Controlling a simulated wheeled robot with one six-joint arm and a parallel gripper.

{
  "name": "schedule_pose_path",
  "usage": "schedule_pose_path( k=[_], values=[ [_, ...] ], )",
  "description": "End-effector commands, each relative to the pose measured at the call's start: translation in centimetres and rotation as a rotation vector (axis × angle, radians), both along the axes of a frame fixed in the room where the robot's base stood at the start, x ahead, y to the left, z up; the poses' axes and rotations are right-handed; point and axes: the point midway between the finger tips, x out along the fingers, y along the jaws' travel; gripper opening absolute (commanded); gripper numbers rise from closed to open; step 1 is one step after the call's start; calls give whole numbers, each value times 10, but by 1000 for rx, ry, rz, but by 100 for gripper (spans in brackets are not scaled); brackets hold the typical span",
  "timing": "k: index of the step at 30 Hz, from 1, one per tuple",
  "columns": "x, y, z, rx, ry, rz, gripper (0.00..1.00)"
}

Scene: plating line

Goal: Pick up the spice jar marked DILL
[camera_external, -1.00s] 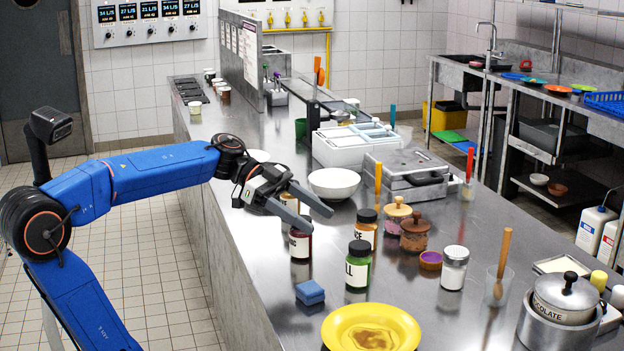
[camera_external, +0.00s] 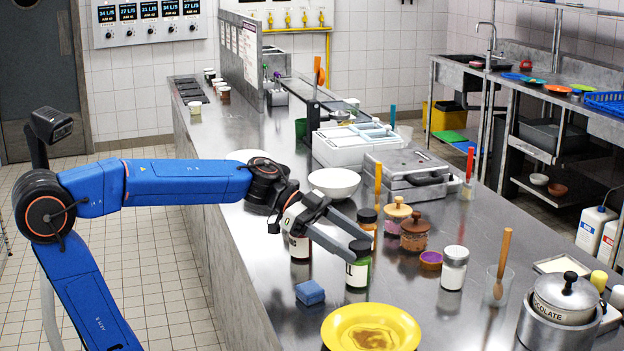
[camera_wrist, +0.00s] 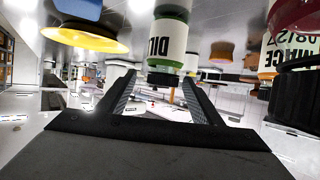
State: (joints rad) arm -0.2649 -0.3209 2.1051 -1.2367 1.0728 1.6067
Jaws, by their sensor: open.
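The DILL jar (camera_external: 357,274) is a small glass jar with green contents, a white label and a dark lid. It stands upright on the steel counter; my fingers hide its upper part in the external view. The wrist view is upside down and shows the jar (camera_wrist: 168,38) with "DIL" legible, in line with the gap between my fingertips. My gripper (camera_external: 362,246) is open and empty, its fingertips at the jar's top. I cannot tell how far the jar is between the fingers.
A dark red jar (camera_external: 299,247) stands left of the gripper, and another dark-lidded jar (camera_external: 367,216) is just behind it. A blue sponge (camera_external: 310,292) and a yellow plate (camera_external: 371,333) lie in front. A white-lidded jar (camera_external: 454,268) and a purple-topped cup (camera_external: 431,260) stand to the right.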

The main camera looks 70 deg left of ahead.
Motion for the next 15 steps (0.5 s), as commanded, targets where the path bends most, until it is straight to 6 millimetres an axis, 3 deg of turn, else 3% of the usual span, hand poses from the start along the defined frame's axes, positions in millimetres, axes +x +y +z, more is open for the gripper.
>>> schedule_pose_path(
  k=[8,15],
  values=[
    [8,-9,-6,-1,1,0,60],
    [28,-27,-23,0,3,-3,60]
  ],
)
